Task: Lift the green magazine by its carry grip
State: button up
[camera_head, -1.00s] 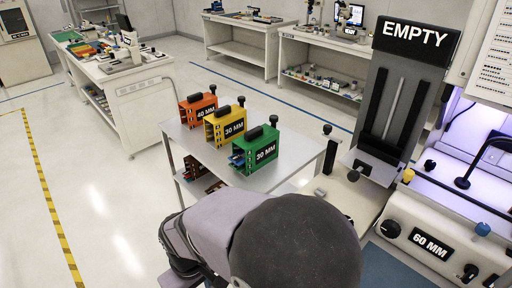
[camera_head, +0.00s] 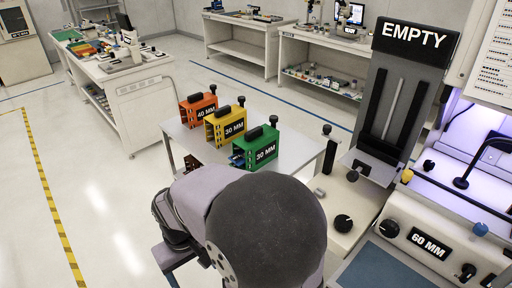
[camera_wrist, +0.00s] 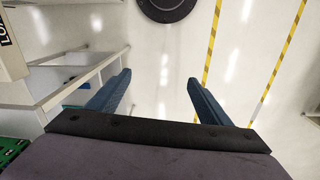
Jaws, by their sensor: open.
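The green magazine (camera_head: 258,150), marked 30 MM, stands upright on a small metal table. Its black carry grip (camera_head: 254,133) is on top and a black knob (camera_head: 273,119) rises at its right end. A green piece (camera_wrist: 12,148) shows at the left edge of the wrist view; I cannot tell whether it is this magazine. My gripper (camera_wrist: 158,92) is open, with its two blue fingers apart and nothing between them.
A yellow magazine (camera_head: 225,126) and an orange magazine (camera_head: 198,109) stand in a row behind the green one on the table (camera_head: 296,143). The EMPTY rack (camera_head: 393,105) and the 60 MM machine (camera_head: 430,243) stand at the right. The floor at the left is clear.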

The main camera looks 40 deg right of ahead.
jog(key=w+d+r+m+p, duration=0.25)
jog(key=w+d+r, duration=0.3)
jog(key=w, duration=0.45)
jog(key=m+h+p, duration=0.4)
jog(key=m+p, duration=0.3)
jog(key=m, duration=0.7)
send_near(254, 131)
jog(key=x, duration=0.3)
jog(key=a+x, duration=0.1)
jog(key=x, duration=0.1)
jog(key=shift+w+d+f, duration=0.15)
jog(key=shift+w+f, duration=0.05)
jog(key=shift+f, duration=0.3)
jog(key=shift+s+d, duration=0.15)
jog(key=shift+d, duration=0.4)
jog(key=shift+p+x, duration=0.35)
jog(key=shift+x, duration=0.65)
jog(key=shift+d+f+p, duration=0.1)
jog(key=shift+p, duration=0.2)
